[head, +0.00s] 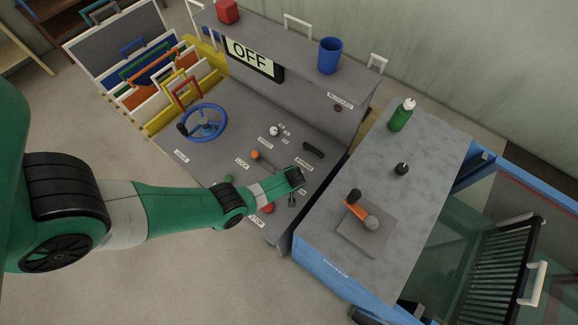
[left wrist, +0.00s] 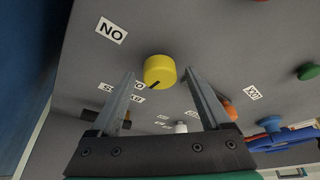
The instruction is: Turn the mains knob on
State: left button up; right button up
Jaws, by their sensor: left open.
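A round yellow knob (left wrist: 159,68) with a dark pointer line on its rim stands on the grey console in the left wrist view. The line faces the lower left of the picture. A label (left wrist: 111,30) by the knob reads as "NO" from this camera, so it may be an upside-down "ON". My left gripper (head: 292,198) is open over the right part of the console. Its two fingers lie either side of the knob in the wrist view; I cannot tell whether they touch it. In the head view my arm hides the knob. My right gripper is out of view.
The display (head: 252,58) reads OFF. Close around are an orange-knobbed lever (head: 255,154), a white knob (head: 274,131), a black handle (head: 313,150) and a red button (head: 268,208). A blue wheel (head: 207,123) stands left. A grey bench (head: 425,165) stands right.

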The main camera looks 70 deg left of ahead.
pick_arm(q)
grip_shut()
dwell(0.3)
